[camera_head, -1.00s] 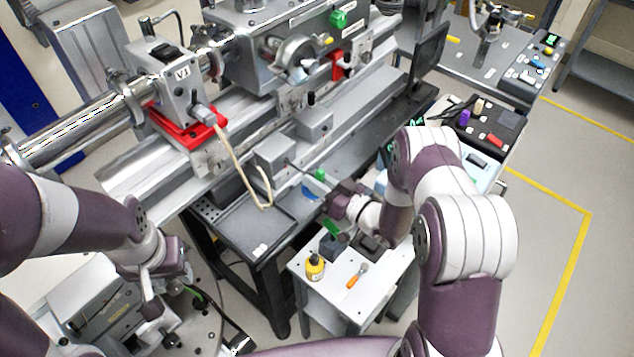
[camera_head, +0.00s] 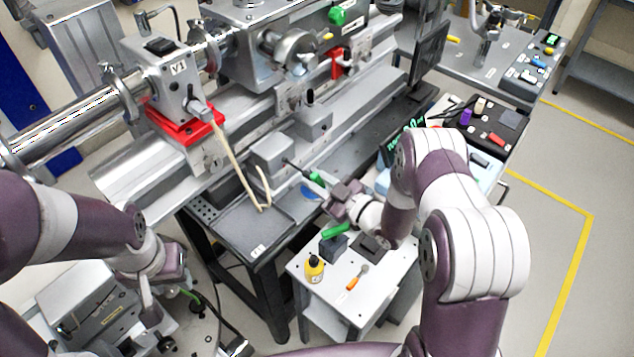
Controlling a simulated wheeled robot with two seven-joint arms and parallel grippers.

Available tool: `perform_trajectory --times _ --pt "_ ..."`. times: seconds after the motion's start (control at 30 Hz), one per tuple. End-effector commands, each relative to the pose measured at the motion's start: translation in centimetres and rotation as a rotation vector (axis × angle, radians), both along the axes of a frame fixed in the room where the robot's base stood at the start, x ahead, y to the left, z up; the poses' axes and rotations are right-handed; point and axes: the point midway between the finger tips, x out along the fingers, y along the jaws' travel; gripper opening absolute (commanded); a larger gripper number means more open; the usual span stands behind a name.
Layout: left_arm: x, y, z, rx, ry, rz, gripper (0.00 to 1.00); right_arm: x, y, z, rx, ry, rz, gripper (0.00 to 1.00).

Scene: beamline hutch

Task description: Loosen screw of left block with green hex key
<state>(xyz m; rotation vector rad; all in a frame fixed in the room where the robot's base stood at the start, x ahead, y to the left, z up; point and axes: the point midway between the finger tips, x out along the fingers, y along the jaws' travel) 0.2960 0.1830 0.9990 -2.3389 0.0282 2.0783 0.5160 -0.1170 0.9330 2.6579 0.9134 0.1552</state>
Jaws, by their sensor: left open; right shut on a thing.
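The left block (camera_head: 271,153) is a grey box on the front side of the long rail, to the left of a similar right block (camera_head: 313,122). My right gripper (camera_head: 327,188) is shut on the green hex key (camera_head: 317,179), in front of the left block. The key's dark shaft points up-left to the block's right face. Its tip seems to be at that face, but the screw is too small to see, so I cannot tell whether it is seated. My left gripper (camera_head: 158,305) is open and empty at the lower left, away from the blocks.
A white side table (camera_head: 329,290) holds a yellow bottle (camera_head: 314,268), an orange-handled tool (camera_head: 356,278), a dark holder (camera_head: 333,247) and a green item (camera_head: 336,230). A beige cable (camera_head: 238,172) hangs left of the block over a grey tray (camera_head: 247,224).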

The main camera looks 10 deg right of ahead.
Motion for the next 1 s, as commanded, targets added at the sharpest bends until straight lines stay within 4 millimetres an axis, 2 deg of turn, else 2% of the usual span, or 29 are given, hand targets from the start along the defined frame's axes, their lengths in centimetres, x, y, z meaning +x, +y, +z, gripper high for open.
perform_trajectory --times 0.03,0.37,0.5,0.63,1.0 --pt "0.0 0.0 -0.6 0.0 0.0 0.0 0.43 0.0 0.0 -0.4 -0.037 -0.028 0.0 0.0" --pt "0.0 0.0 -0.3 0.0 0.0 0.0 0.43 0.0 0.0 0.0 -0.061 -0.046 0.0 0.0" --pt "0.0 0.0 -1.9 0.0 0.0 0.0 0.43 0.0 -0.1 -0.5 -0.206 -0.162 0.0 0.0" --pt "0.0 0.0 -2.4 0.0 0.0 0.0 0.43 0.0 -0.1 -0.2 -0.324 -0.253 0.0 0.0" --pt "0.0 0.0 -2.6 0.0 -0.001 0.0 0.43 0.0 -0.1 -0.1 -0.356 -0.278 -0.001 0.0"
